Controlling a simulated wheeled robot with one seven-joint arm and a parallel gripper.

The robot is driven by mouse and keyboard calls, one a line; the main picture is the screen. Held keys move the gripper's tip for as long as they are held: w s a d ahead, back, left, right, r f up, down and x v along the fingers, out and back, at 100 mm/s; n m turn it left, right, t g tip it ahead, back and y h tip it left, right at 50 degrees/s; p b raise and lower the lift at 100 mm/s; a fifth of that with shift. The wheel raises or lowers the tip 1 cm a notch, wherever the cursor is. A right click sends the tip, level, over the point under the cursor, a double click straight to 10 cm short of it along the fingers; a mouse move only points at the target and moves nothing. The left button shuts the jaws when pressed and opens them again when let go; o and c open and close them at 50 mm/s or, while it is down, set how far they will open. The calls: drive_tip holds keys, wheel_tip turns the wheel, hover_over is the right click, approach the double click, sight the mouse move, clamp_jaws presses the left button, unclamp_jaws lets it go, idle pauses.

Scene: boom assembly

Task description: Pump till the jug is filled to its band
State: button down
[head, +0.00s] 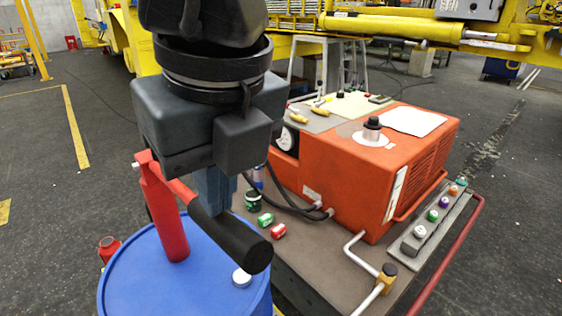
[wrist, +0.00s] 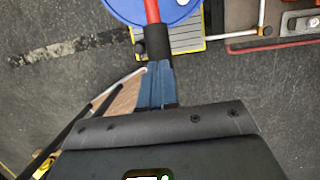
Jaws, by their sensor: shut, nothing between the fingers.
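A red hand pump (head: 166,214) stands upright on the blue drum (head: 135,278). Its lever slopes down to the right and ends in a thick black grip (head: 232,238). My gripper (head: 214,205) points down with its fingers together, partly behind the grip in the head view. In the wrist view the shut fingers (wrist: 156,68) end right at the black grip (wrist: 157,42); I cannot tell whether they touch it. A small red container (head: 108,247) shows at the drum's left, partly hidden; I cannot tell whether it is the jug. No band or fill level is visible.
A white cap (head: 241,277) sits on the drum. To the right a brown cart (head: 318,255) carries an orange machine (head: 375,160), small cans (head: 265,219) and a bent lever (head: 375,290). A red rail (head: 448,250) edges it. Floor at left is mostly clear.

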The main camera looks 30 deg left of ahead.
drive_tip(key=s+d+f+b+x, duration=0.1)
drive_tip(key=d+b+x, duration=0.1)
drive_tip(key=b+x, duration=0.8)
drive_tip(key=a+p+v, duration=0.2)
drive_tip(key=p+v, duration=0.3)
drive_tip(key=v, duration=0.4)
drive_tip(key=w+a+r+p+v, duration=0.1)
drive_tip(key=p+v, duration=0.4)
drive_tip(key=v, duration=0.5)
drive_tip(key=shift+w+a+r, duration=0.2)
drive_tip(key=shift+w+a, duration=0.2)
drive_tip(key=shift+a, duration=0.1)
drive_tip(key=shift+f, duration=0.1)
drive_tip(key=s+d+f+b+x, duration=0.1)
drive_tip(key=d+b+x, duration=0.1)
drive_tip(key=b+x, duration=0.75)
drive_tip(key=s+d+b+x, duration=0.1)
drive_tip(key=d+b+x, duration=0.1)
drive_tip(key=b+x, duration=0.7)
drive_tip(key=a+p+v, duration=0.2)
drive_tip(key=p+v, duration=0.4)
drive_tip(key=v, duration=0.3)
drive_tip(key=w+a+r+p+v, duration=0.1)
drive_tip(key=a+p+v, duration=0.1)
drive_tip(key=p+v, duration=0.5)
wheel_tip(320, 180, up, 3)
drive_tip(key=shift+w+d+f+p, duration=0.2)
drive_tip(key=shift+w+d+p, duration=0.1)
drive_tip(key=shift+w, duration=0.1)
